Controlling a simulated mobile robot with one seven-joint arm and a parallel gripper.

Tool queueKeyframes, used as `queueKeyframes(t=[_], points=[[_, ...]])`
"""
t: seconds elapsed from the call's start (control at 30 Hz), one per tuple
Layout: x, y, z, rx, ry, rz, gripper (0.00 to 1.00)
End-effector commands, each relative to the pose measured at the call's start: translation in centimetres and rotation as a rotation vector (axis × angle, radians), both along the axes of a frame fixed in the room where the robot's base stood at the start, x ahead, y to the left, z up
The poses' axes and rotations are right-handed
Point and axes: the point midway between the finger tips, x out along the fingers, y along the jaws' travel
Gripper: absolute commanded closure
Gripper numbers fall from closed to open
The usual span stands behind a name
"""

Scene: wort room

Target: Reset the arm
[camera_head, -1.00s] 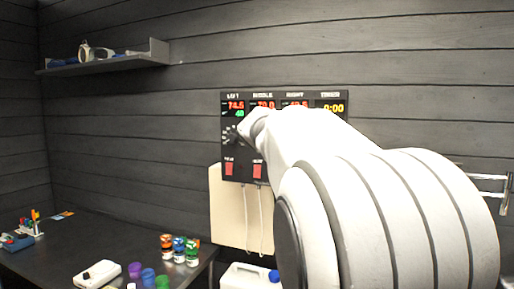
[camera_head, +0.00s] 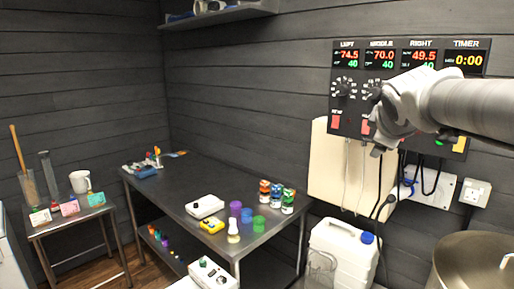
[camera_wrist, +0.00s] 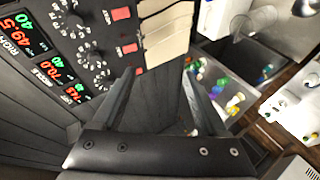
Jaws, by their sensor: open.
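My arm reaches in from the right in the head view, and my gripper (camera_head: 380,122) is in front of the lower middle of the black control panel (camera_head: 350,62). In the wrist view my gripper (camera_wrist: 160,78) is open, its two dark fingers apart with nothing held between them. The panel (camera_wrist: 98,18) fills the upper left there, with its knobs and red switches beside the left finger. I cannot tell whether a finger touches the panel. The arm hides part of the panel's right half.
A dark metal table (camera_head: 185,190) holds coloured pots, jars and small meters. A white jerrycan (camera_head: 340,250) stands below the panel, and a large metal vessel (camera_head: 450,255) is at lower right. A small side table (camera_head: 75,222) is at left, a shelf (camera_head: 220,15) above.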

Motion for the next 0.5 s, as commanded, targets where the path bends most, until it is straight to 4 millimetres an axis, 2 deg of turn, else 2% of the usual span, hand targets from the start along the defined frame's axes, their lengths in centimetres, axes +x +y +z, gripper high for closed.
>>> queueKeyframes(t=[0.03, 0.3, 0.4, 0.5], points=[[-2.5, 1.2, -1.8, 0.118, 0.018, -0.032, 0.24], [-15.7, 9.6, -12.4, 0.666, 0.182, -0.276, 0.24], [-19.9, 12.0, -15.7, 0.791, 0.244, -0.376, 0.24], [-22.9, 13.7, -18.2, 0.871, 0.289, -0.458, 0.24]])
